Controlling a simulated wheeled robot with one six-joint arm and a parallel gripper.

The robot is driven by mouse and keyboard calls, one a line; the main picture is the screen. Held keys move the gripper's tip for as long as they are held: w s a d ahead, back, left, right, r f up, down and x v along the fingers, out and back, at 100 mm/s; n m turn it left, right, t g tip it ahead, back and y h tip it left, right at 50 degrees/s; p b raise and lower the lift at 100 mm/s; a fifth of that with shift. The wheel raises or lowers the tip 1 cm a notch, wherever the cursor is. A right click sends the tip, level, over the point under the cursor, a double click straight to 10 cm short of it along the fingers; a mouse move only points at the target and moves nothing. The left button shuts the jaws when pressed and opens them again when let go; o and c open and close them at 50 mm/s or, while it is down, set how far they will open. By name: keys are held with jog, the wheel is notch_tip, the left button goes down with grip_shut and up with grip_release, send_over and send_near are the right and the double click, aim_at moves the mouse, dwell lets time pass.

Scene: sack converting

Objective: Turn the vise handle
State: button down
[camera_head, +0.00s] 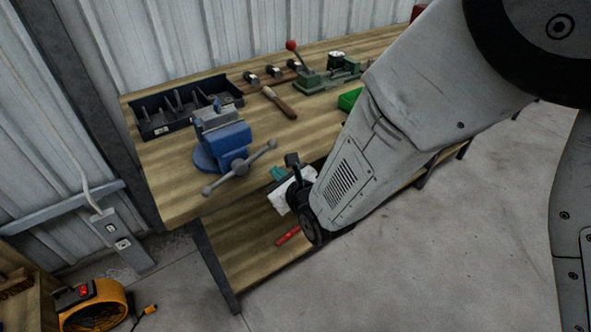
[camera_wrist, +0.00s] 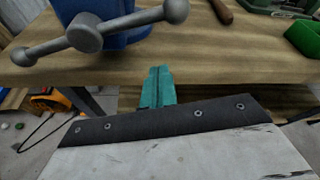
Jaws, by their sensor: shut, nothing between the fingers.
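The blue vise (camera_head: 228,138) stands at the front left corner of the wooden workbench. Its grey handle (camera_head: 254,158) is a bar with a ball at each end, tilted up to the right, on the vise's front. In the wrist view the handle (camera_wrist: 128,24) crosses the upper left, one ball near the top middle. My gripper (camera_head: 278,173) has teal fingers, and they also show in the wrist view (camera_wrist: 157,72). The fingers are together and empty.
The workbench (camera_head: 180,200) has a lower shelf with a red item (camera_head: 288,236). A black tray (camera_head: 188,108), a wooden-handled tool (camera_head: 280,103), a green lever device (camera_head: 325,76) and a green bin (camera_head: 350,98) are on top. A yellow fan (camera_head: 95,308) stands at lower left.

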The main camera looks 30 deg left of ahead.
aim_at(240, 167)
jog(key=shift+s+a+r, duration=0.1)
jog(key=shift+a+r, duration=0.35)
jog(key=shift+r, duration=0.45)
jog(key=shift+a+r, duration=0.45)
jog(key=shift+r, duration=0.4)
jog(key=shift+s+r+n, duration=0.1)
jog(key=shift+r+n, duration=0.05)
jog(key=shift+n, duration=0.35)
